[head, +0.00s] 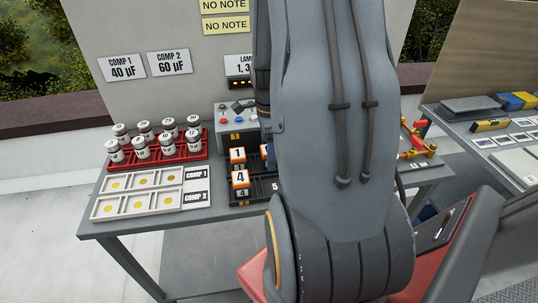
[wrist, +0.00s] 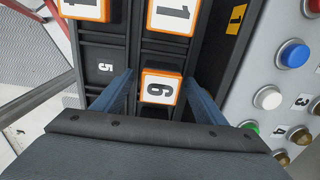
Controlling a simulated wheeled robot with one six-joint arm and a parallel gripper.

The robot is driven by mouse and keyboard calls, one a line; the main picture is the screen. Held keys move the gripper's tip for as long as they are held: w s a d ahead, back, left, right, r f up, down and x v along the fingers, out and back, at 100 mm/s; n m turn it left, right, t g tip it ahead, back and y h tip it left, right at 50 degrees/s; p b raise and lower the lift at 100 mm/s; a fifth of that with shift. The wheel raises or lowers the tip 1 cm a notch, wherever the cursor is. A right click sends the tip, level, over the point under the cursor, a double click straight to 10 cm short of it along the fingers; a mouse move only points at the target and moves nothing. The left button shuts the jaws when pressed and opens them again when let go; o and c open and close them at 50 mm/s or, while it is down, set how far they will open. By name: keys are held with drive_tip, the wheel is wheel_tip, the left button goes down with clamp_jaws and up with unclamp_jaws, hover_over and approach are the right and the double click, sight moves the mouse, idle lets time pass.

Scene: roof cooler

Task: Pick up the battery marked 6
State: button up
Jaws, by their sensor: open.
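The battery marked 6 (wrist: 160,87), with an orange-edged white top, stands in a slot of the black rack (wrist: 104,42) in the wrist view. My gripper (wrist: 160,76) is open, with one blue finger on each side of this battery. Gaps show between the fingers and the battery, and it is not gripped.
A battery marked 1 (wrist: 172,14) stands just beyond in the same row. A battery marked 4 (head: 240,179) stands to its left. A control panel with buttons (wrist: 268,98) is close on the right. Red rack of jars (head: 184,153) and coin-like trays (head: 150,179) lie left.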

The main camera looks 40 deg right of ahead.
drive_tip(key=shift+f, duration=0.3)
drive_tip(key=c, duration=1.4)
drive_tip(key=shift+r, duration=0.15)
